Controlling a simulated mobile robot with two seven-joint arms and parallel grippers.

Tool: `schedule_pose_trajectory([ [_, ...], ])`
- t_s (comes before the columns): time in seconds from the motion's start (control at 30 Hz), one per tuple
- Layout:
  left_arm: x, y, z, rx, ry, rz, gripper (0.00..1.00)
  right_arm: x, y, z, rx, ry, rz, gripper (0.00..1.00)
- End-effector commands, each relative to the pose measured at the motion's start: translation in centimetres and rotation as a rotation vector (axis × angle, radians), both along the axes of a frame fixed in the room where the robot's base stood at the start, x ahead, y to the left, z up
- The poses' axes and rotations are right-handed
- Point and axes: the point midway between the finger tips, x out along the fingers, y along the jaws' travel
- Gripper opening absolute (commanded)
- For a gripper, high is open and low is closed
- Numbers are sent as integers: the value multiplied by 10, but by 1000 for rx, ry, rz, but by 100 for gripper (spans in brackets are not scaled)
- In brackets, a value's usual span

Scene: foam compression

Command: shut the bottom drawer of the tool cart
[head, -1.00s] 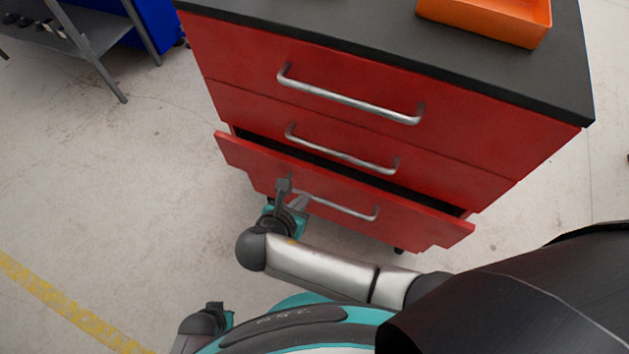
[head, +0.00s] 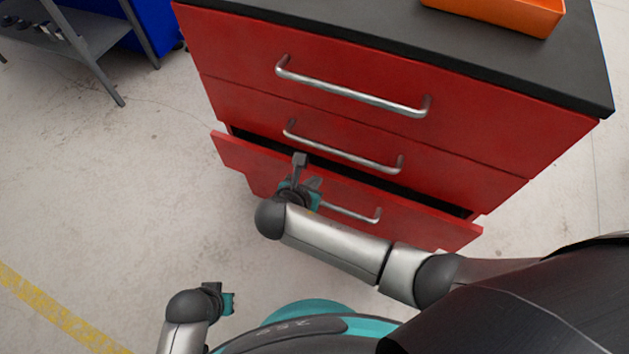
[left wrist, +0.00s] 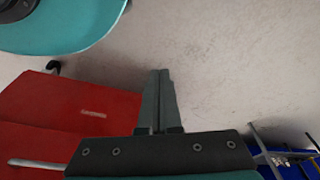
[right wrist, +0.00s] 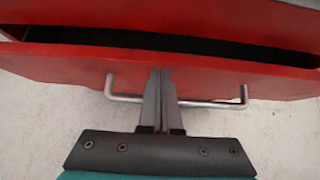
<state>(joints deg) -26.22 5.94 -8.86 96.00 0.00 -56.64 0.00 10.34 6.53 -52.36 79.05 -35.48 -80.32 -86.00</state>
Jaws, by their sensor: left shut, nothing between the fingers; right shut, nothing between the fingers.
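The red tool cart (head: 330,90) has its bottom drawer (head: 425,222) pulled out a little, with a dark gap above its front. The drawer's silver handle (head: 352,213) is partly hidden by my right arm. My right gripper (head: 300,165) is shut and empty at the drawer front, left of the handle's middle in the head view. In the right wrist view its closed fingers (right wrist: 160,85) overlap the handle (right wrist: 205,103) and drawer front; contact cannot be told. My left gripper (head: 228,302) is low at the left, away from the cart. Its fingers (left wrist: 158,95) are shut and empty.
The two upper drawers are shut. An orange tray (head: 500,15) sits on the cart's dark top (head: 560,65). A grey shelf (head: 85,30) stands at the back left. The floor (head: 120,180) left of the cart is clear.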

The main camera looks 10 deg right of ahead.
Motion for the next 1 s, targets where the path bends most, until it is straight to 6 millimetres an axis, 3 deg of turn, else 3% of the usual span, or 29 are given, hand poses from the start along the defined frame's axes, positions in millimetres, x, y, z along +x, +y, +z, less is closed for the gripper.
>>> schedule_pose_trajectory([
  [0.53,1,0,4,-1,-5,1,0,5,-3,1,-1,-1,0,0],
  [1.0,-13,10,-28,13,8,-2,0,23,-17,1,-1,-2,0,0],
])
